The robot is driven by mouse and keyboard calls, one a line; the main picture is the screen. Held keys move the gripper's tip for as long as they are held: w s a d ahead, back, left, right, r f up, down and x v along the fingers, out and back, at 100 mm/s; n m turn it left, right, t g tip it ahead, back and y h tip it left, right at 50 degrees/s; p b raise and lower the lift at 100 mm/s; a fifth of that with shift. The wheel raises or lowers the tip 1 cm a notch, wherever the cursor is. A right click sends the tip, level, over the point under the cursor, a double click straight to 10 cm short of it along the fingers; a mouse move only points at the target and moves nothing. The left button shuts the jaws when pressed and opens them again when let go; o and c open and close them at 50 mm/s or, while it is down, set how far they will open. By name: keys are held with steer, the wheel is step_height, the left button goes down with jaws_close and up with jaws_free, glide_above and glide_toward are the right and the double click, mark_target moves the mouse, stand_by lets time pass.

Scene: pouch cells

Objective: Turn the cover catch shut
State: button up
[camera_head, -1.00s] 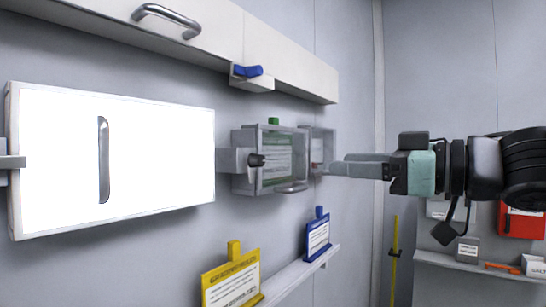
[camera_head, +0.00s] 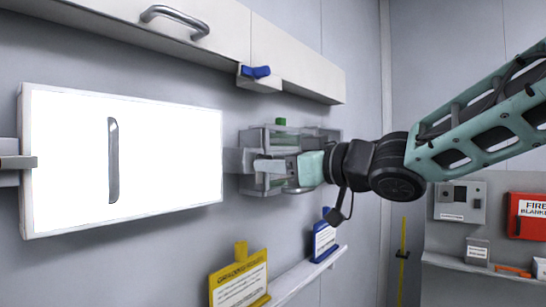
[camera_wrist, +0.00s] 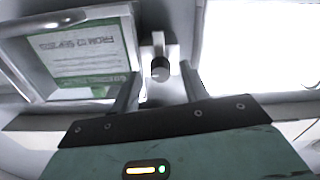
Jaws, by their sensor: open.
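The small clear-walled box (camera_head: 250,140) is on the wall right of the bright white panel, mostly behind my gripper (camera_head: 262,167). In the wrist view its clear cover (camera_wrist: 85,55) is at the left, with a green-and-white card behind it. The dark round catch knob (camera_wrist: 160,68) sits on a pale bracket beside the cover. In that view my gripper (camera_wrist: 158,80) is open, with one finger on each side of the knob and nothing visibly clamped. I cannot tell whether the fingers touch it. The knob is hidden in the head view.
The bright white panel (camera_head: 75,160) with a vertical handle stands out at the left. An overhead cabinet (camera_head: 215,40) with a blue catch (camera_head: 256,72) runs above. A shelf (camera_head: 290,283) with yellow (camera_head: 238,285) and blue (camera_head: 325,240) sign holders is below.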

steer(key=shift+w+a, duration=0.35)
steer(key=shift+a, duration=0.1)
jaws_close()
